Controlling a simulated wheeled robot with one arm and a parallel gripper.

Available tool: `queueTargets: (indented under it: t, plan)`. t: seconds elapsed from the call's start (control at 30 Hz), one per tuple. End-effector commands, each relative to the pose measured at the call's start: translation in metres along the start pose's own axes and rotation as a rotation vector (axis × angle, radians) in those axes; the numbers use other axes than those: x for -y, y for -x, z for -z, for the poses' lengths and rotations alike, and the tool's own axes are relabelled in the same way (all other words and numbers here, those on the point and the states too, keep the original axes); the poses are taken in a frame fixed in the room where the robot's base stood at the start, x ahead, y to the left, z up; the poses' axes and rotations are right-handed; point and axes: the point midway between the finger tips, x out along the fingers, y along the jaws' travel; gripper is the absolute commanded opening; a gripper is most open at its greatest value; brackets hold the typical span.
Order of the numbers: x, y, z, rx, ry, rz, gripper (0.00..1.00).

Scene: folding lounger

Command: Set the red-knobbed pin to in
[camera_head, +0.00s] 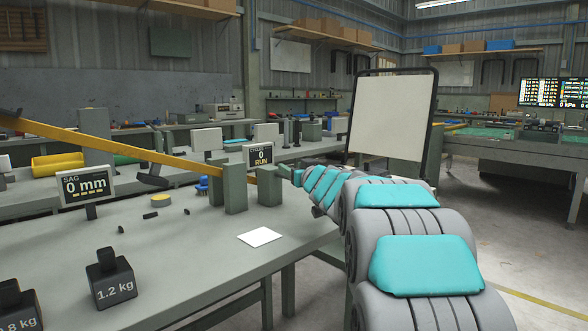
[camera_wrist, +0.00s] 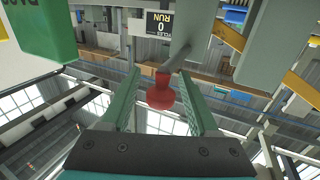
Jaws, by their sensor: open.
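The red-knobbed pin (camera_wrist: 160,92) shows in the wrist view, its round red knob between the two green fingers of my gripper (camera_wrist: 158,76). Its grey shaft runs up and right from the knob to a grey-green post (camera_wrist: 193,28). The fingers are open, with visible gaps on both sides of the knob. In the head view my gripper (camera_head: 291,175) is at the right side of the right-hand post (camera_head: 269,186); the red knob is hidden there. How deep the pin sits in the post is unclear.
A yellow beam (camera_head: 130,149) slopes down to the posts. A display (camera_head: 258,156) reads 0 RUN, and another (camera_head: 86,186) reads SAG 0 mm. A 1.2 kg weight (camera_head: 110,279) stands on the workbench (camera_head: 190,270). A green block (camera_wrist: 42,28) hangs close at the wrist view's upper left.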

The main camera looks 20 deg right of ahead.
Motion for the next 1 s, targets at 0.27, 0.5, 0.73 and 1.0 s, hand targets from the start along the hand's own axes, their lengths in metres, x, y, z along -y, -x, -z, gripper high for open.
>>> queueTargets:
  t: [0.27, 0.5, 0.73, 1.0]
  plan:
    - [0.0000, -0.0002, -0.0002, 0.000, 0.000, 0.000, 0.53]
    - [0.0000, -0.0001, -0.0002, 0.001, 0.000, 0.000, 0.26]
    - [0.0000, -0.0001, -0.0002, 0.001, 0.000, 0.000, 0.00]
    - [-0.0001, -0.0001, -0.0002, 0.001, 0.000, 0.000, 0.00]
